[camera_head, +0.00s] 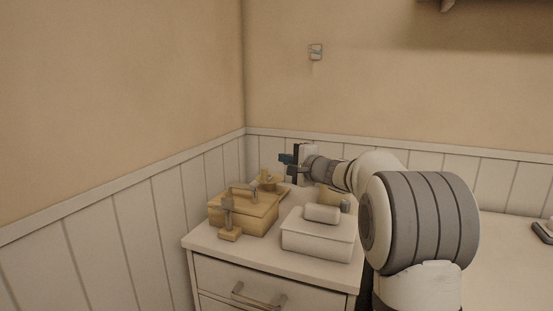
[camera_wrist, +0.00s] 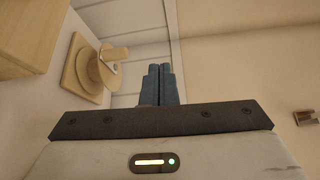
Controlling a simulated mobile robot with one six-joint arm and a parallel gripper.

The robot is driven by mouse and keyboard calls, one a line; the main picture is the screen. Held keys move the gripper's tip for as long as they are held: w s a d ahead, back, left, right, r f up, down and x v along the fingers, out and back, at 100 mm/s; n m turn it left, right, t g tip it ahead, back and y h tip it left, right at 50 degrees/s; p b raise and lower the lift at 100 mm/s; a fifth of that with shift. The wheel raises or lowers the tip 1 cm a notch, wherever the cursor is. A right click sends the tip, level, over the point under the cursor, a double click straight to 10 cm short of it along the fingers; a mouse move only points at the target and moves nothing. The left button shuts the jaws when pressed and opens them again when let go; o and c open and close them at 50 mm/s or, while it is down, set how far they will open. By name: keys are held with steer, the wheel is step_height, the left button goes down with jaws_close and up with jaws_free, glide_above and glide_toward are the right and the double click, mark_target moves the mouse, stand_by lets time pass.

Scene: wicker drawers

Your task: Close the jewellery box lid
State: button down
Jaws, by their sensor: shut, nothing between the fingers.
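A wooden box (camera_head: 240,216) with a handle on top stands on the white cabinet, and its lid looks down. A white box (camera_head: 316,243) stands to its right, with a rounded white piece (camera_head: 322,213) on top; it also looks closed. I cannot tell which one is the jewellery box. My gripper (camera_head: 286,163) is above the back of the cabinet top, behind both boxes and apart from them. In the wrist view its blue fingers (camera_wrist: 158,72) are together, with nothing between them. A wooden surface (camera_wrist: 28,35) shows at the top left there.
A wooden stand with a round part (camera_head: 268,181) is behind the wooden box, near my gripper; it also shows in the wrist view (camera_wrist: 84,70). A small wooden piece (camera_head: 229,234) stands at the front. A wall corner closes off the back left.

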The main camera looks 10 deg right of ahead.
steer(key=s+d+f, duration=0.3)
steer(key=d+f, duration=0.1)
steer(key=d, duration=0.1)
steer(key=shift+s, duration=0.35)
steer(key=shift+r, duration=0.15)
